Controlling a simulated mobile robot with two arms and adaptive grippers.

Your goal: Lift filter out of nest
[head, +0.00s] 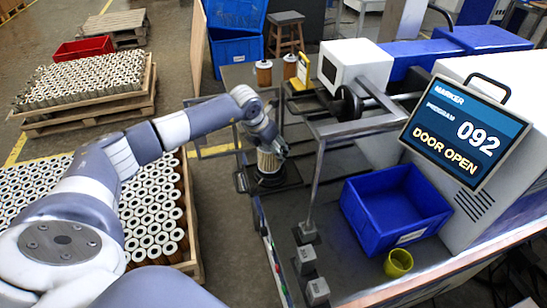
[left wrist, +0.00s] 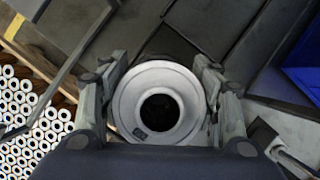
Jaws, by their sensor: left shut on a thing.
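A filter cartridge (head: 268,161) with a pleated tan body stands upright at the black nest (head: 268,181) on the bench's left edge. In the left wrist view its white ring-shaped end cap (left wrist: 128,100) with a dark centre hole faces the camera. My left gripper (head: 271,148) has come down from above and is shut on this filter; its fingers show on both sides of the cap in the left wrist view (left wrist: 160,100). The gripper hides the filter's top in the head view. I cannot tell whether the filter's lower end is still seated in the nest. My right gripper is not in view.
Pallets of filters (head: 150,215) stand left of the bench. Two amber-bodied filters (head: 264,76) stand at the bench's back. A blue bin (head: 395,208), a yellow cup (head: 398,263) and the marker screen reading "DOOR OPEN" (head: 466,132) are at right. A metal frame (head: 318,170) rises beside the nest.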

